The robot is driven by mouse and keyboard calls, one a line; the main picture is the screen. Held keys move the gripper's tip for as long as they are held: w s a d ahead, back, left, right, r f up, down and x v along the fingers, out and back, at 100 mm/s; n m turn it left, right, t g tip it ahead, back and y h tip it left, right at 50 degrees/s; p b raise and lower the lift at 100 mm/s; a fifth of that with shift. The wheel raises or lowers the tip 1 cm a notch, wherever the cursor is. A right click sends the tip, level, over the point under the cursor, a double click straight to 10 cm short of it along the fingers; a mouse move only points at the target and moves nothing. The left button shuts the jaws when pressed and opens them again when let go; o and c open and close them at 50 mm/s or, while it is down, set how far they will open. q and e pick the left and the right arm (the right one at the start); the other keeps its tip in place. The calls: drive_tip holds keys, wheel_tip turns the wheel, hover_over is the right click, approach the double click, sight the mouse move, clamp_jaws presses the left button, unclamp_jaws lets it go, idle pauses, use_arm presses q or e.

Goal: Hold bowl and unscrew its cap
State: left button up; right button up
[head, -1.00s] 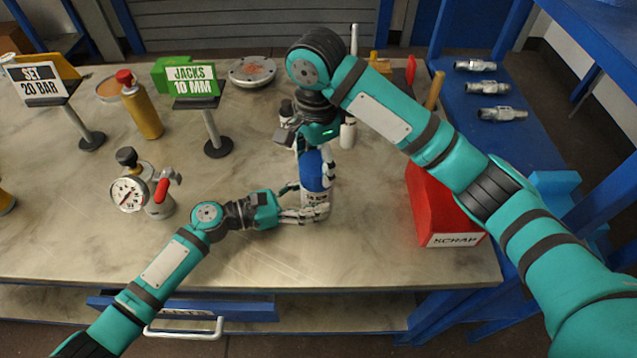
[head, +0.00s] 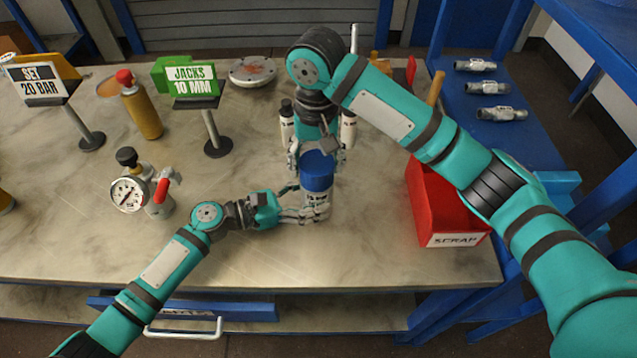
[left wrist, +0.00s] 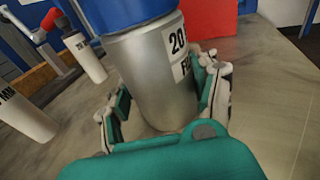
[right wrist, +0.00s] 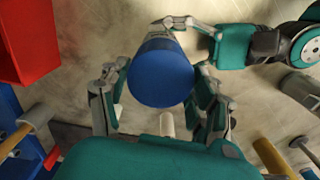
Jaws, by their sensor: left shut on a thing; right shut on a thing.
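The bowl is a silver-grey cylinder with a white label (left wrist: 150,70), standing upright on the bench. Its blue cap (head: 318,172) sits on top and fills the middle of the right wrist view (right wrist: 160,75). My left gripper (head: 312,214) is shut on the bowl's lower body; in the left wrist view its fingers lie on both sides of the cylinder. My right gripper (head: 318,158) comes from above and is shut on the cap, with one finger on each side. The thread between cap and bowl is hidden.
White cylinders with dark tops (head: 348,130) stand just behind the bowl. A red scrap bin (head: 440,205) is to the right. A gauge assembly (head: 145,190) and a "JACKS 10 MM" sign (head: 192,80) are to the left. The front bench surface is clear.

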drive_tip(key=n, duration=0.5)
drive_tip(key=shift+n, duration=0.3)
drive_tip(key=n, duration=0.5)
drive_tip(key=o, duration=1.3)
drive_tip(key=shift+c, duration=0.2)
